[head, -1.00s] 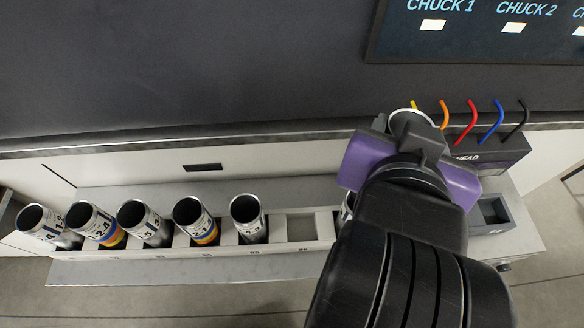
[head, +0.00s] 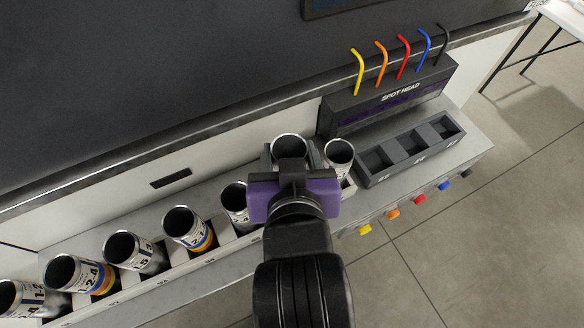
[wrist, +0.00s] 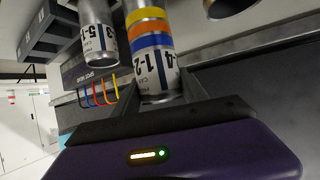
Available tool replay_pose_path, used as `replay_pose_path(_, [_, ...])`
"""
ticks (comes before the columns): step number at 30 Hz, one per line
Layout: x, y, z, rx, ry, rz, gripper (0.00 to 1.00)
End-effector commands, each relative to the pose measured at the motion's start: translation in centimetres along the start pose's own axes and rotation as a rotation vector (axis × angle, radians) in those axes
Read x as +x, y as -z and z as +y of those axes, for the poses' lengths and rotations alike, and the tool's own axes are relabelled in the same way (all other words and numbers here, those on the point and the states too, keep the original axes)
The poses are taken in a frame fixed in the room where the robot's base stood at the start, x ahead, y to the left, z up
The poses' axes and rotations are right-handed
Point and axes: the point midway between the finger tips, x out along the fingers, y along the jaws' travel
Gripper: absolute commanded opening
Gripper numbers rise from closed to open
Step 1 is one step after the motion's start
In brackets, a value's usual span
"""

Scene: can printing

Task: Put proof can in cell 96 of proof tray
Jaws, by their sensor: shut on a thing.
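The proof can (head: 289,147) is in my gripper (head: 290,168), its open mouth up. In the wrist view the can (wrist: 152,50) shows yellow, orange and blue bands and a white printed label; my gripper (wrist: 160,100) is shut on its lower part in that picture. The proof tray (head: 215,240) is a pale row of cells with cans leaning in several of them. My gripper is over the tray, between a can on the left (head: 236,200) and the rightmost can (head: 338,153). The cell under the held can is hidden, and I cannot tell whether the can is inside it. The cell numbers are too small to read.
A dark spot head box (head: 395,95) with coloured hooks stands behind right. A grey empty three-pocket holder (head: 375,160) lies right of the cans. Coloured knobs (head: 419,199) line the shelf front. A dark machine wall (head: 150,90) rises behind the tray.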

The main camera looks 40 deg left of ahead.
Motion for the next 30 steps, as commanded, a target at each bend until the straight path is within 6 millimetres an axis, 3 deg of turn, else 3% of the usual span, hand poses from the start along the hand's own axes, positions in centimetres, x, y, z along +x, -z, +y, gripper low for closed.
replay_pose_path(3, [1.1, -2.1, -0.1, -0.002, 0.001, -0.004, 0.0])
replay_pose_path(10, [2.0, -3.7, 0.0, -0.001, 0.0, -0.002, 0.0])
replay_pose_path(18, [3.7, -6.8, -0.1, -0.001, 0.001, -0.001, 0.0])
replay_pose_path(30, [3.9, -7.2, 0.0, -0.001, 0.0, 0.001, 0.0])
